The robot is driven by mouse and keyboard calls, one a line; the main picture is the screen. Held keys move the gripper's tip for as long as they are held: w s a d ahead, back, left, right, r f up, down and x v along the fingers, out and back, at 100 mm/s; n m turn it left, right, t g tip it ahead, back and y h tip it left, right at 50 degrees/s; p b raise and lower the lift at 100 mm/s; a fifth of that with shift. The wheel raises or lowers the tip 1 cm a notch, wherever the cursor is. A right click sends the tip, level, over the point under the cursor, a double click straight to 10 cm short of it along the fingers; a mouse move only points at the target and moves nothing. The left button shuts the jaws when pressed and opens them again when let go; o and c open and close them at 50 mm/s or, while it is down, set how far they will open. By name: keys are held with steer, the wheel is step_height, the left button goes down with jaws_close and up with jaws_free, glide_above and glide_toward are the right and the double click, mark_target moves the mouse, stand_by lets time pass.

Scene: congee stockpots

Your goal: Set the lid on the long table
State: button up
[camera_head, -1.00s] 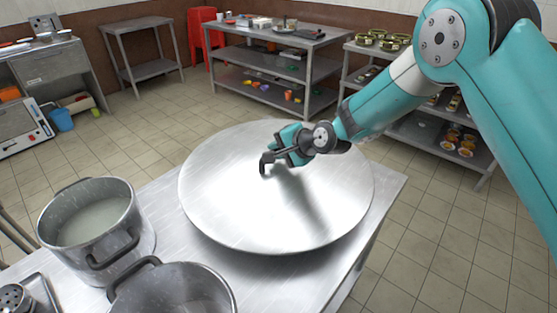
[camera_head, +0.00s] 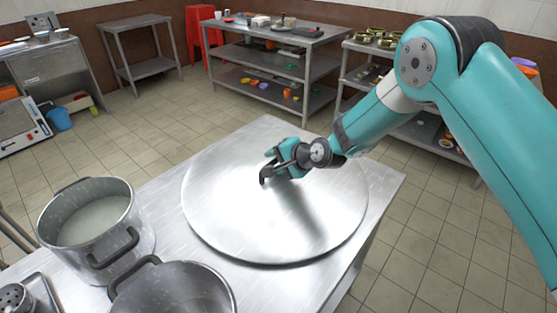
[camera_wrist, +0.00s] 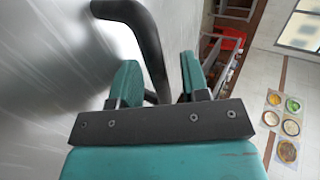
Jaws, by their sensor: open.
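The lid (camera_head: 235,220) is a large round, shiny metal disc. It lies flat on the long metal table (camera_head: 265,127), covering much of its right part. Its dark bar handle (camera_wrist: 148,35) shows in the wrist view, running down between the two teal fingers. My gripper (camera_head: 274,165) is over the middle of the lid, at the handle. In the wrist view my gripper (camera_wrist: 160,82) is open, with a finger on each side of the handle. The lower end of the handle is partly hidden by the gripper.
A deep pot of whitish liquid (camera_head: 88,222) and an open pot (camera_head: 172,290) stand on the table left of the lid. A tray (camera_head: 40,292) with a perforated metal container is at the lower left corner. Shelved tables (camera_head: 275,60) stand behind; tiled floor between is clear.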

steer(key=b+v, duration=0.2)
steer(key=v, duration=1)
steer(key=s+d+r+n+g+h, duration=0.15)
steer(key=s+r+n+g, duration=0.25)
steer(key=s+r+n, duration=0.55)
steer(key=s+d+r+n+g+h, duration=0.1)
steer(key=s+d, duration=0.3)
steer(key=s, duration=0.6)
steer(key=s+d+r+n+g+h, duration=0.1)
steer(key=s+d+r+n, duration=0.3)
steer(key=s, duration=0.7)
steer(key=shift+g+h, duration=0.4)
steer(key=shift+h, duration=0.15)
steer(key=shift+w+d, duration=0.1)
